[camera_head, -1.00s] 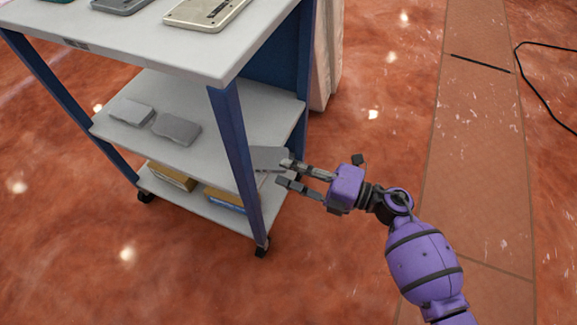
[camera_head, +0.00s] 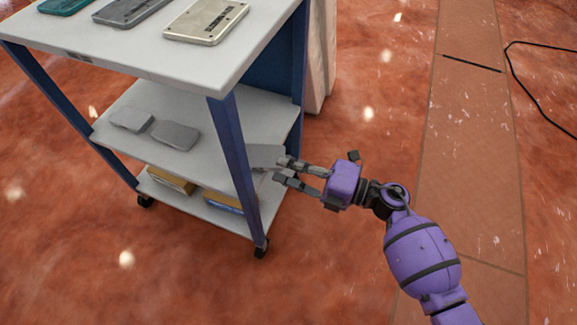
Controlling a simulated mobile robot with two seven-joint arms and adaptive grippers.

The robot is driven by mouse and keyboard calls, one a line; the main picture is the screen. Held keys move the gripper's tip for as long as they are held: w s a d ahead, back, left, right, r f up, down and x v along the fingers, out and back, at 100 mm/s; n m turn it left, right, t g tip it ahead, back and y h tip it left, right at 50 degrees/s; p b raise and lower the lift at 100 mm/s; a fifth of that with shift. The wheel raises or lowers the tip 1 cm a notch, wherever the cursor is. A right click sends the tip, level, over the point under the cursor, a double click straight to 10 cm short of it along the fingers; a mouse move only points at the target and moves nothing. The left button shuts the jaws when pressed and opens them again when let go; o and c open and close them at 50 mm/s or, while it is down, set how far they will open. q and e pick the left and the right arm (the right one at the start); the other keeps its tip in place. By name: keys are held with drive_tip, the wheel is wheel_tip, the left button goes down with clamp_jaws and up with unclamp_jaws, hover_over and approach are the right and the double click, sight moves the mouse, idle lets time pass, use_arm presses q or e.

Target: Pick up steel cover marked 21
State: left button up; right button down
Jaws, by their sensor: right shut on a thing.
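My right gripper (camera_head: 281,170) reaches in from the right at the middle shelf of the cart. It is shut on a flat grey cover (camera_head: 265,156) at the shelf's right edge, beside the front right post. The post hides part of this cover, and I cannot read any number on it. Two more grey covers lie on the middle shelf, one at the left (camera_head: 131,119) and one nearer the middle (camera_head: 175,135); no marks are legible on them. My left gripper is out of view.
The cart's blue front post (camera_head: 233,150) stands close to the gripper. The white top (camera_head: 130,50) carries a teal (camera_head: 62,5), a grey (camera_head: 130,11) and a beige casing (camera_head: 205,21). Yellow boxes (camera_head: 171,180) sit on the bottom shelf. A black cable (camera_head: 520,95) lies on the open floor.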

drive_tip(key=s+d+r+p, duration=0.2)
drive_tip(key=d, duration=0.4)
drive_tip(key=s+d+r+p, duration=0.1)
drive_tip(key=s+d+r, duration=0.1)
drive_tip(key=d, duration=0.5)
drive_tip(key=shift+s+d+r+p, duration=0.15)
drive_tip(key=shift+r+p, duration=0.25)
drive_tip(key=shift+r, duration=0.1)
